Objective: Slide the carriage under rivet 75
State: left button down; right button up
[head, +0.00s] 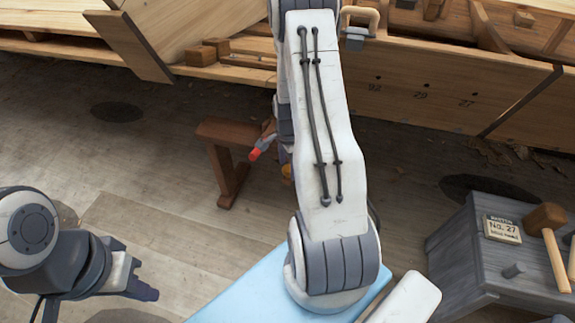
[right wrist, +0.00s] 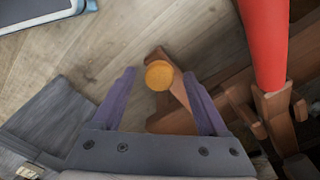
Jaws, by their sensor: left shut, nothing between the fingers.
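My right gripper (right wrist: 159,73) is open in the right wrist view, its purple fingers on either side of an orange round knob (right wrist: 159,76). Contact with the knob cannot be made out. The knob sits by brown wooden parts; whether these belong to the carriage is unclear. In the head view my right arm hides most of this gripper, and a bit of the orange knob (head: 287,172) shows beside it. A red-tipped piece (head: 256,154) is at its left. My left gripper (head: 150,292) is shut and empty at lower left. The hull plank (head: 420,72) shows numbers 92, 29 and 27; I see no 75.
A reddish-brown wooden trestle (head: 228,133) stands below the hull. A grey bench (head: 465,255) at right carries a mallet (head: 546,219) and a sign reading No. 27 (head: 502,229). The plank floor at left is clear.

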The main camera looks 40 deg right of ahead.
jog(key=shift+r, duration=0.1)
notch_tip(320, 180, up, 10)
jog(key=p, duration=0.2)
jog(key=shift+r+p, duration=0.15)
jog(key=shift+p, duration=0.2)
dwell(0.4)
